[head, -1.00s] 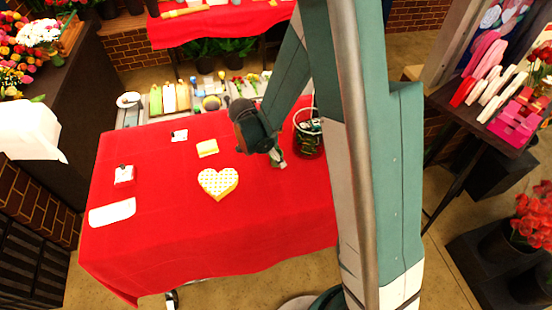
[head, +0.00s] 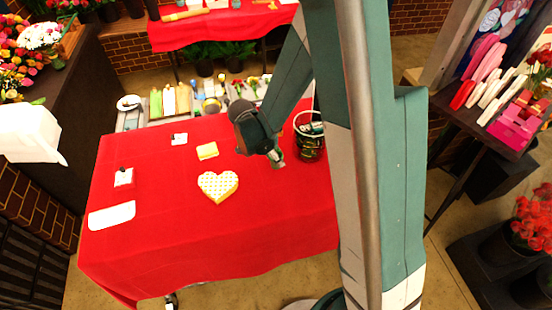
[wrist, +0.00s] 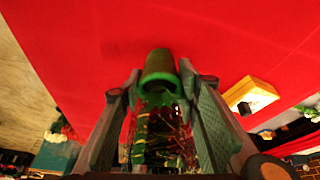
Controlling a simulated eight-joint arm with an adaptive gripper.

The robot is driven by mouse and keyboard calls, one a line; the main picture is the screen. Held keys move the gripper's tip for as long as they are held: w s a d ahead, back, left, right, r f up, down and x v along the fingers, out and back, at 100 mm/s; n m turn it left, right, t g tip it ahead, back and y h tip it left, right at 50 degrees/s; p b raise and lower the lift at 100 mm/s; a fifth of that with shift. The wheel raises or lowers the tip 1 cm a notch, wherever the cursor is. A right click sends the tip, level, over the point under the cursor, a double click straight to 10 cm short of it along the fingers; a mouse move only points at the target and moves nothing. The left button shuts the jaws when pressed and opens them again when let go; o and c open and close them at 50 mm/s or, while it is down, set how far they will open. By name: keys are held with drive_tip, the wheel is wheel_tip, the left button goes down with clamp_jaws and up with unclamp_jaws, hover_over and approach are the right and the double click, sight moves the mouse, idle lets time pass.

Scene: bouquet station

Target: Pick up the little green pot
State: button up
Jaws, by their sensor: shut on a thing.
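The little green pot (wrist: 158,66) shows in the wrist view as a small dark green cylinder, its rounded end towards the red cloth. My gripper (wrist: 160,84) has one finger on each side of it and is shut on it. In the head view my gripper (head: 277,160) is over the red table, just left of a dark basket. The pot is too small and too covered by the fingers to make out clearly there. I cannot tell whether it is clear of the cloth.
The dark handled basket (head: 309,147) stands close to the right of my gripper. A heart-shaped box (head: 218,185) and a yellow block (head: 207,151) lie to the left on the red tablecloth (head: 165,230). The cloth's front is clear.

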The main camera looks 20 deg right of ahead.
drive_tip(key=shift+r, duration=4.65)
